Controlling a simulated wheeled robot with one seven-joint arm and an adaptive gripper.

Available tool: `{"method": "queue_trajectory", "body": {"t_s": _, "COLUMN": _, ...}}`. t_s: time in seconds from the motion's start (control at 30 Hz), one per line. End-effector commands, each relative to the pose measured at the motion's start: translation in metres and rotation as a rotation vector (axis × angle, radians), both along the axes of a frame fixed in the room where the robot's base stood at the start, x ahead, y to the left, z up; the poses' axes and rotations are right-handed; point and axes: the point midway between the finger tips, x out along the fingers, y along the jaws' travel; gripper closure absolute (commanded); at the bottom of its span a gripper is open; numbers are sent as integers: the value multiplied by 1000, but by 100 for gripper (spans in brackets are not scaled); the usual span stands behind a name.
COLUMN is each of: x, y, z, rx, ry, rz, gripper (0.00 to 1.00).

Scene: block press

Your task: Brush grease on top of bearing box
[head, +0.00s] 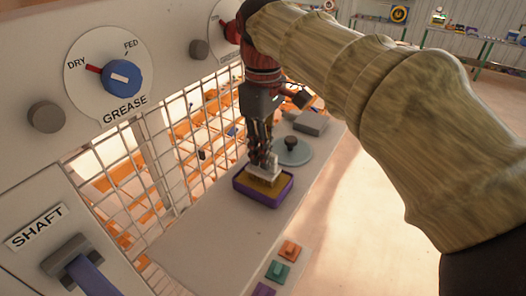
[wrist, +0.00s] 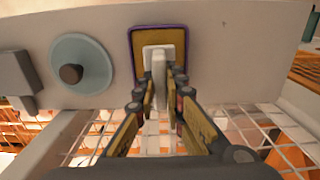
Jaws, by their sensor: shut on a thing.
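A purple-rimmed tray (head: 238,187) with a yellow-brown fill sits on the grey shelf. It also shows in the wrist view (wrist: 131,40). My gripper (head: 262,158) is above the tray, with its fingers shut on the upright handle of a white brush (wrist: 160,70). The wide base of the brush is over the yellow fill and seems to rest on it; exact contact is unclear. A grey box (head: 310,122) stands farther along the shelf and shows at the left of the wrist view (wrist: 14,72). It may be the bearing box; I cannot tell.
A round grey-green lid (head: 300,158) with a dark knob lies between tray and box. A wire grid (head: 150,160) borders the shelf's left. A grease dial (head: 122,78) has its red pointer at DRY. A shaft lever (head: 85,270) and coloured buttons (head: 278,270) are nearer. The near shelf is clear.

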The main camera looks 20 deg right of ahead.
Motion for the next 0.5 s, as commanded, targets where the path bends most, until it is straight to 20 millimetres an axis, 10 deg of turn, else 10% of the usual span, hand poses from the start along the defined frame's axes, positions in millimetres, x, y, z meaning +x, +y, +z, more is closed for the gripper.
{"method": "queue_trajectory", "body": {"t_s": 0.5, "x": 0, "y": 0, "z": 41, "rx": 0, "ry": -4, "rz": 0, "gripper": 100}}
